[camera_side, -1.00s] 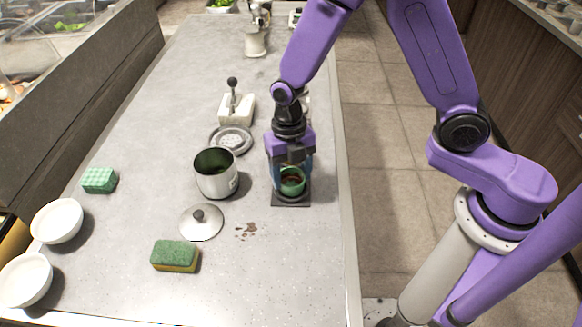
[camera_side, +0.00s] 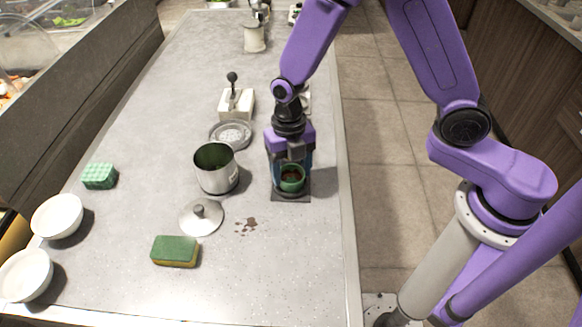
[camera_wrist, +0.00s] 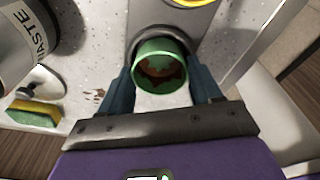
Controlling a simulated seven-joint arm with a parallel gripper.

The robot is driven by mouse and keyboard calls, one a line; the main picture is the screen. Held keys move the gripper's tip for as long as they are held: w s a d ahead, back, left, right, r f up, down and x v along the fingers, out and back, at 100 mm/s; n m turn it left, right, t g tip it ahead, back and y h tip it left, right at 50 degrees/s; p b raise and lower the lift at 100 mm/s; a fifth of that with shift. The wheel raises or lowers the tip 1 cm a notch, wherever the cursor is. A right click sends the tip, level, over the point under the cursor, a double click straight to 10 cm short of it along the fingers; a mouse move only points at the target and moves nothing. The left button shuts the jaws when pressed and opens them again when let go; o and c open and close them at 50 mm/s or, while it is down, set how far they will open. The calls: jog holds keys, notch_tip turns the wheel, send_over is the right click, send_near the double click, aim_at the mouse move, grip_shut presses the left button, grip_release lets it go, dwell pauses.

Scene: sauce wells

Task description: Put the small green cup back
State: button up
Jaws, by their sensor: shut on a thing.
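The small green cup (camera_side: 291,178) has dark brown residue inside and stands upright between my gripper's fingers. My gripper (camera_side: 290,172) points down and is shut on the cup. In the wrist view the cup (camera_wrist: 160,66) shows between the two blue fingers of my gripper (camera_wrist: 165,88). Below the cup is a dark square base (camera_side: 290,198) near the table's right edge; the wrist view shows the cup at a round opening. I cannot tell how deep the cup sits in it.
Left of my gripper stands a steel canister (camera_side: 216,170), labelled "WASTE" in the wrist view, with its lid (camera_side: 201,217) on the table. Brown spots (camera_side: 246,226), a sponge (camera_side: 175,251), a green checked block (camera_side: 99,176), two white bowls (camera_side: 57,216) and a grey round dish (camera_side: 230,134) lie around.

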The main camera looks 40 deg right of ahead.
jog(key=shift+f, duration=0.35)
jog(key=o, duration=1.1)
notch_tip(320, 180, up, 8)
jog(key=shift+r, duration=0.1)
dwell(0.5)
